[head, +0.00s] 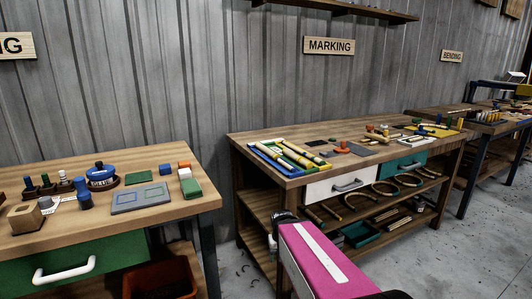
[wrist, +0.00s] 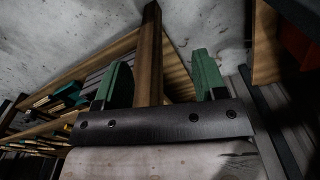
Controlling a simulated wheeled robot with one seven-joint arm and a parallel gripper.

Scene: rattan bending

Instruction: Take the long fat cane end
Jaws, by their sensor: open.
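Several pale yellow cane pieces (head: 283,153) lie in a blue-edged tray (head: 259,157) at the left end of the marking bench in the head view. They differ in length and thickness, but they are too small here to single out the long fat cane end for certain. My gripper (wrist: 160,72) shows in the wrist view with its two green fingers spread and nothing between them. Behind the fingers are a wooden post and concrete floor. No tray shows clearly in the wrist view. In the head view my pink arm is low in front of the marking bench.
The marking bench (head: 237,139) has a white drawer (head: 335,187), a teal drawer (head: 405,164) and lower shelves with bent canes (head: 385,188). Another bench (head: 20,243) with a green drawer stands at left. Concrete floor is open at right.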

